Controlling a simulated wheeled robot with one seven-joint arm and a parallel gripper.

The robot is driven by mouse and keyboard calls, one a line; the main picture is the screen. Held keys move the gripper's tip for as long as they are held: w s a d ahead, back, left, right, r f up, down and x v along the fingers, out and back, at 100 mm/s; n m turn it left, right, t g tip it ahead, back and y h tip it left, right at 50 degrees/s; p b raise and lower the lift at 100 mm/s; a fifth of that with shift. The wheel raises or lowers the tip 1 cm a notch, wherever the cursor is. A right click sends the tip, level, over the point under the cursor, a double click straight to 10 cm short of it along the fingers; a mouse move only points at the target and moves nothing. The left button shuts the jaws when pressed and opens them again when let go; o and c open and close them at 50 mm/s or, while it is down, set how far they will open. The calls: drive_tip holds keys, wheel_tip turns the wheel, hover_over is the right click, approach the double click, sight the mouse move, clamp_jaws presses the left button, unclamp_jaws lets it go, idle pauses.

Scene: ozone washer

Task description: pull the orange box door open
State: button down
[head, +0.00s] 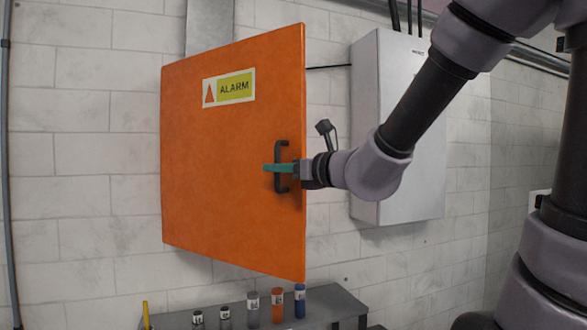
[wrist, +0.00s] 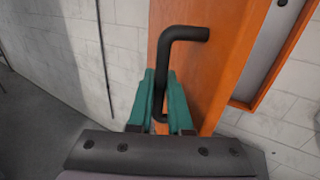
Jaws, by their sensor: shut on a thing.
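The orange box door (head: 215,150) carries an ALARM label (head: 229,88) and a black bar handle (head: 278,187) near its right edge. The door's right edge looks nearer than its left, so it stands swung out from the wall. In the wrist view, the handle (wrist: 184,33) rises in front of the orange door (wrist: 218,65), and an orange frame with a grey inside (wrist: 268,55) shows apart from it at the right. My gripper (head: 268,168) has teal fingers shut around the handle; they also show in the wrist view (wrist: 161,76). Most of the box behind the door is hidden in the head view.
A grey cabinet (head: 405,120) hangs on the white block wall (head: 85,130) to the right. Below the door, a grey shelf (head: 335,302) holds several small bottles, including an orange one (head: 277,304) and a blue one (head: 299,300).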

drive_tip(key=shift+s+a+r, duration=0.15)
drive_tip(key=shift+s+a, duration=0.1)
drive_tip(key=c, duration=1.1)
unclamp_jaws()
